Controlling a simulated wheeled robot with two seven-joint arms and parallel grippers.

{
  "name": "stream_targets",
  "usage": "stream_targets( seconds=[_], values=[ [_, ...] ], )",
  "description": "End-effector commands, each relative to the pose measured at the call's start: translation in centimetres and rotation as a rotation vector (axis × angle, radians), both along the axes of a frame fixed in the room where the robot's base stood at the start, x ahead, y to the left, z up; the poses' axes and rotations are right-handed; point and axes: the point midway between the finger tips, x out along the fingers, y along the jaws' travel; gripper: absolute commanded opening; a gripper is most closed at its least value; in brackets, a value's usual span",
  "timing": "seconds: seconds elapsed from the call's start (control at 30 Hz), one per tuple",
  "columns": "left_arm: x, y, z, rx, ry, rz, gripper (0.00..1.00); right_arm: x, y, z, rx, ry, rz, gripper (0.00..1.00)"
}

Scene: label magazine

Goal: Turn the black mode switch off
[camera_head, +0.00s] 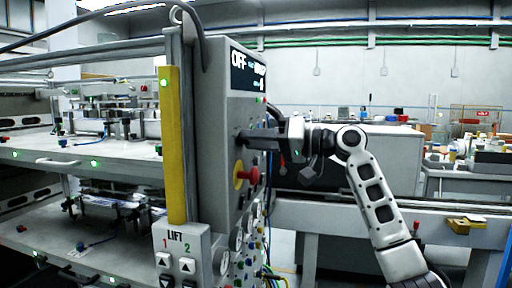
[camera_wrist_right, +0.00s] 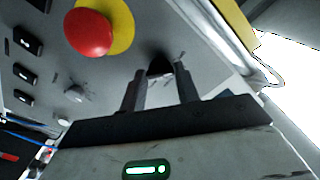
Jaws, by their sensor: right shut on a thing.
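The black mode switch (camera_wrist_right: 159,66) is a small dark knob on the grey control panel (camera_head: 222,185). In the right wrist view it sits between the fingertips of my right gripper (camera_wrist_right: 160,82), which is shut on it. The angle of the switch is hard to tell. My left gripper is not in view.
A red emergency button (camera_head: 252,176) on a yellow base sits just below the gripper; it also shows in the right wrist view (camera_wrist_right: 88,32). Black rocker switches (camera_wrist_right: 25,72) lie further along the panel. Shelves with fixtures (camera_head: 110,160) stand left.

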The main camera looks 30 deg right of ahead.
Motion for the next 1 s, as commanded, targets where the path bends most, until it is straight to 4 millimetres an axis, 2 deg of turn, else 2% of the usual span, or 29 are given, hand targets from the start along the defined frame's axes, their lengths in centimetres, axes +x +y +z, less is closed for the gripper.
stream_targets(
  seconds=[0.4,1.0],
  values=[
    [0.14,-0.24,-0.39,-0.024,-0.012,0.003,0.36,0.01,0.02,-0.14,-0.175,-0.148,0.001,0.09],
    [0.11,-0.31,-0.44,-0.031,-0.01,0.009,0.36,0.01,0.02,-0.07,-0.211,-0.178,0.001,0.09]
  ],
)
